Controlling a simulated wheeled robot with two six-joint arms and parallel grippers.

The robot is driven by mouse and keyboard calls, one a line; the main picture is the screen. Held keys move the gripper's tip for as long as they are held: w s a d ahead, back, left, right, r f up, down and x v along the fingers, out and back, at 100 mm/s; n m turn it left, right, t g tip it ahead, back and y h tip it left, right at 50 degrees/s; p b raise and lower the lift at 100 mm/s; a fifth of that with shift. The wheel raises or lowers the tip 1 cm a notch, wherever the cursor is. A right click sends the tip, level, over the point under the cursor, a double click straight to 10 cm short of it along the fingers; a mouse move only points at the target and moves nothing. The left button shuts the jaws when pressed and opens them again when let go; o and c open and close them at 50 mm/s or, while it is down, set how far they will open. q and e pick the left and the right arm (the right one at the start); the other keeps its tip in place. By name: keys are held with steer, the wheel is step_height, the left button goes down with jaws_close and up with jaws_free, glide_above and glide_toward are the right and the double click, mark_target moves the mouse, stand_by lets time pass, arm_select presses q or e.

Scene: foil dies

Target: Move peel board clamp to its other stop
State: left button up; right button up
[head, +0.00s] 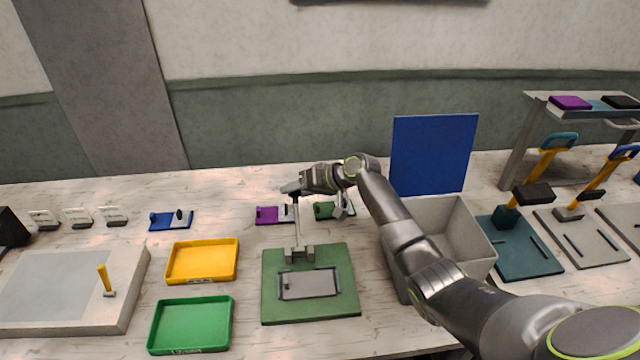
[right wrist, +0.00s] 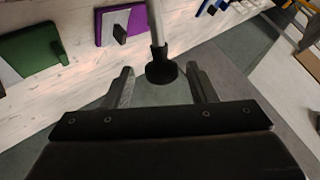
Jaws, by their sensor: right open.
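The peel board (head: 268,308) is a green plate lying flat on the table, with a grey framed panel on it. Its clamp has a grey bracket (head: 299,254) at the back of the board and a thin pale lever (head: 297,228) standing roughly upright. My right gripper (head: 290,188) is at the top of the lever. In the right wrist view, the lever's black knob (right wrist: 161,72) is between the two open fingers of that gripper (right wrist: 162,82), with gaps on both sides. My left gripper is not in view.
A grey bin (head: 467,235) stands right of the board, with an upright blue panel (head: 432,152) behind it. Yellow (head: 203,279) and green (head: 152,326) trays lie to the left. Purple (head: 267,216) and green (head: 321,211) dies lie behind. Several lever presses stand at the right.

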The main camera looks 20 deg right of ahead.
steer(key=b+v, duration=0.1)
steer(key=v, duration=0.7)
steer(key=shift+s+d, duration=0.15)
steer(key=shift+r, duration=0.1)
